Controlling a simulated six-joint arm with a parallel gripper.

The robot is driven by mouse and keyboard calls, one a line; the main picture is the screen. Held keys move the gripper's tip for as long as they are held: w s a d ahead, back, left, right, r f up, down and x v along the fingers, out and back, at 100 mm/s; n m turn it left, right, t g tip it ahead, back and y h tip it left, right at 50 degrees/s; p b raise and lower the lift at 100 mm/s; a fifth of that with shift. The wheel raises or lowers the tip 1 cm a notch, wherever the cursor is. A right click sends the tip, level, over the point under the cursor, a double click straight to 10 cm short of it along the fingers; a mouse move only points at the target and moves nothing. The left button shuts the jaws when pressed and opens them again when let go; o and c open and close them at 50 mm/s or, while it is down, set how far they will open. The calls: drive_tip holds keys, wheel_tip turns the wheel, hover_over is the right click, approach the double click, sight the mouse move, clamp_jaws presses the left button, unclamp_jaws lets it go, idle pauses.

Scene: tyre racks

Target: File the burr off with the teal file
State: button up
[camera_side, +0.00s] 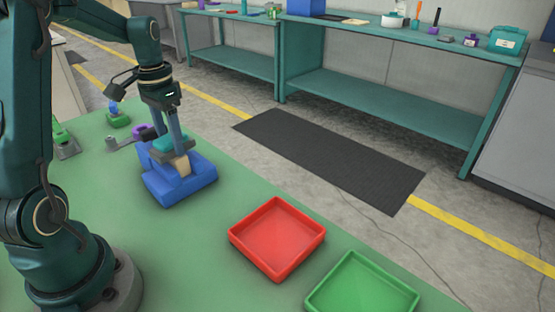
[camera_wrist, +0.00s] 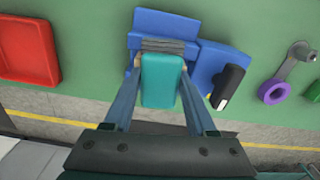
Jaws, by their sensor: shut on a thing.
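My gripper (camera_side: 172,148) is shut on the teal file (camera_wrist: 162,82), whose body sits between the two fingers. It also shows in the side view (camera_side: 168,143). A grey ridged part (camera_wrist: 168,46) adjoins its far end. The file is over the blue fixture (camera_side: 165,193), which also shows in the wrist view (camera_wrist: 205,62). A tan piece (camera_side: 181,166) shows below the file at the fixture. A black piece with a pale end (camera_wrist: 229,82) is on the fixture, right of the file in the wrist view. I cannot make out the burr, nor whether the file touches anything.
A red tray (camera_side: 262,262) and a green tray (camera_side: 340,305) stand to the right on the green table. A grey metal part (camera_side: 120,143) and a purple ring (camera_side: 143,131) lie behind the fixture. A green stand (camera_side: 119,121) is farther back. Table between fixture and red tray is clear.

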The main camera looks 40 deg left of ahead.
drive_tip(key=shift+r, duration=3.45)
